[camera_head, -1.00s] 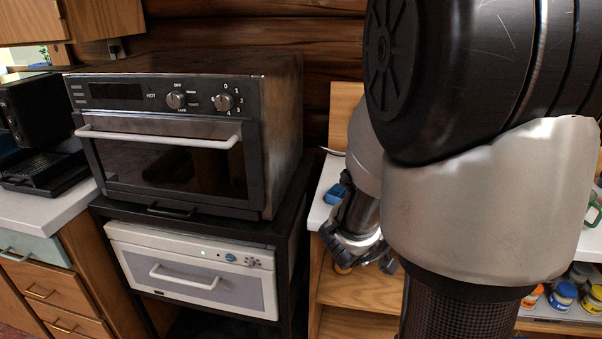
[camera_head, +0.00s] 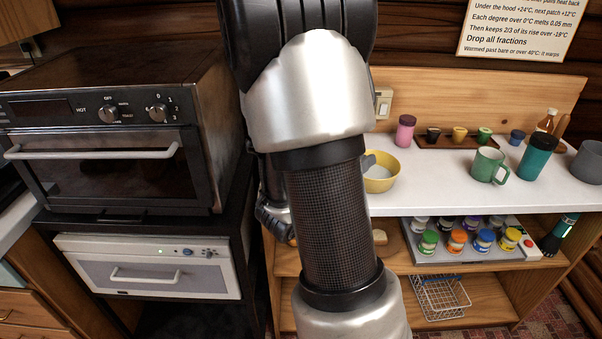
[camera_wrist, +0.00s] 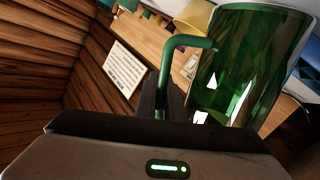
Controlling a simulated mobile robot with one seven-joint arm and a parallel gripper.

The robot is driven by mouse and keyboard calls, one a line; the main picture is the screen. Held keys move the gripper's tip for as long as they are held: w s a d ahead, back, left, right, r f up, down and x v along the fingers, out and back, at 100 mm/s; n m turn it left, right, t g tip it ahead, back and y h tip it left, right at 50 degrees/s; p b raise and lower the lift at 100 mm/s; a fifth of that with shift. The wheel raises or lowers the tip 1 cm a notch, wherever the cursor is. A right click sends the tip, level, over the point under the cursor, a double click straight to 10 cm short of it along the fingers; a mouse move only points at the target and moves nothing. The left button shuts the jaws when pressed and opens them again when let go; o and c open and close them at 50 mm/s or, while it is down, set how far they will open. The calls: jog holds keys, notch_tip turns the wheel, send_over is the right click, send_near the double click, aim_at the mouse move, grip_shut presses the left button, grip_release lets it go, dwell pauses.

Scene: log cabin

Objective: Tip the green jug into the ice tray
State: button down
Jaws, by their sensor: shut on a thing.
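In the wrist view a clear green jug (camera_wrist: 245,60) with a curved handle (camera_wrist: 183,48) fills the upper right. My gripper (camera_wrist: 170,103) is shut on the jug's handle. I cannot tell how far the jug is tilted, and its inside is hard to read. A blue and white thing (camera_wrist: 308,75) shows behind the jug at the right edge; it may be the ice tray, but I cannot tell. In the head view part of my gripper (camera_head: 275,222) shows low beside my arm, which hides the jug and that stretch of counter.
A yellow bowl (camera_head: 380,172), a green mug (camera_head: 489,166), a teal tumbler (camera_head: 537,157) and a pink jar (camera_head: 405,130) stand on the white counter (camera_head: 440,192). Paint jars (camera_head: 457,240) and a wire basket (camera_head: 440,297) sit below. A black oven (camera_head: 110,130) stands at left.

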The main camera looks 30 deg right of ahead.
jog(key=shift+w+a+r+n+g+p, duration=0.1)
jog(key=shift+w+r+n+p, duration=0.25)
jog(key=shift+w+n+p, duration=0.4)
jog(key=shift+w+a+r+n+g+p, duration=0.1)
jog(key=shift+w+r+n+p, duration=0.3)
jog(key=shift+p, duration=0.65)
jog(key=shift+w+r+n+g+p, duration=0.1)
jog(key=shift+w+r+n+p, duration=0.25)
jog(key=shift+w+p, duration=0.5)
jog(key=shift+w+f+n+p, duration=0.25)
jog(key=shift+n+p, duration=0.15)
jog(key=shift+w+f+n+y, duration=0.25)
jog(key=shift+f+n+y, duration=0.05)
jog(key=shift+f, duration=0.1)
jog(key=shift+w+a+r+n+g+p, duration=0.15)
jog(key=shift+w+n+g+p, duration=0.25)
jog(key=shift+p, duration=0.75)
dwell(1.0)
